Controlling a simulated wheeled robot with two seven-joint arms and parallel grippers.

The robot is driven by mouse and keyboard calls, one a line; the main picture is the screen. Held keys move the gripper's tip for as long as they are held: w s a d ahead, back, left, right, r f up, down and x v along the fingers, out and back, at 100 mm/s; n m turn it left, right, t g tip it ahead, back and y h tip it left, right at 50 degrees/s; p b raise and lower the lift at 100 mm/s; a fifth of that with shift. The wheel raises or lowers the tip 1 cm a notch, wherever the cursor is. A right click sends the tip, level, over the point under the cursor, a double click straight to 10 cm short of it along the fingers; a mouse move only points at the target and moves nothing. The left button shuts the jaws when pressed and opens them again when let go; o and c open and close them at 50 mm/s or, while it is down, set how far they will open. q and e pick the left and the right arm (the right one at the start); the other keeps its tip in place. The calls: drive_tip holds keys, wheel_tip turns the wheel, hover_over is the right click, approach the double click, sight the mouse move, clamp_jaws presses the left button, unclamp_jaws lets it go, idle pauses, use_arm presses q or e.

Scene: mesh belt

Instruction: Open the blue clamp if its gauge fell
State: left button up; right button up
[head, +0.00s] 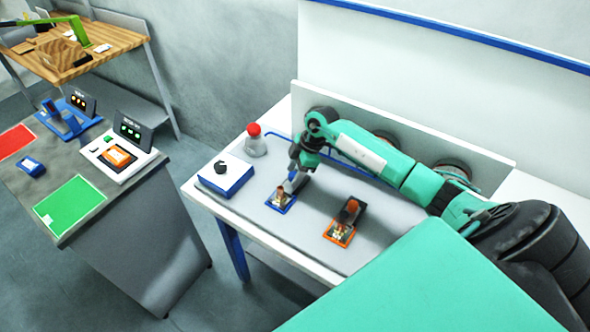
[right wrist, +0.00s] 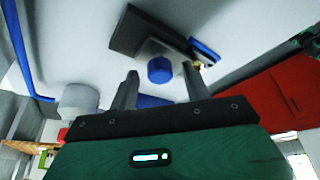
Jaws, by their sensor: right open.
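The blue clamp (head: 281,201) is a small blue-framed fixture with a copper-coloured upright part, on the grey tabletop. My right gripper (head: 291,186) is open, close by its upright part; I cannot tell whether they touch. The right wrist view shows both fingers apart, with a round blue piece (right wrist: 160,70) beyond the gap; I cannot tell which part it is. Round dark-rimmed fittings, possibly gauges, sit on the back panel (head: 480,161), partly hidden by my right arm; no reading shows. My left gripper is out of view.
An orange clamp (head: 341,232) stands to the right of the blue one. A blue-and-white box with a black knob (head: 222,168) and a red-topped button (head: 254,131) stand at the left. A separate grey bench (head: 125,215) holds red and green areas and small devices.

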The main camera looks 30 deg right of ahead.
drive_tip(key=shift+c, duration=0.2)
clamp_jaws()
drive_tip(key=shift+w+d+b, duration=0.15)
drive_tip(key=shift+w+d, duration=0.1)
drive_tip(key=shift+d, duration=0.4)
drive_tip(key=shift+w+d+b, duration=0.15)
drive_tip(key=shift+w+d, duration=0.1)
drive_tip(key=shift+d, duration=0.35)
drive_tip(key=shift+r, duration=0.15)
drive_tip(key=shift+c, duration=1.1)
unclamp_jaws()
drive_tip(key=shift+o, duration=1.3)
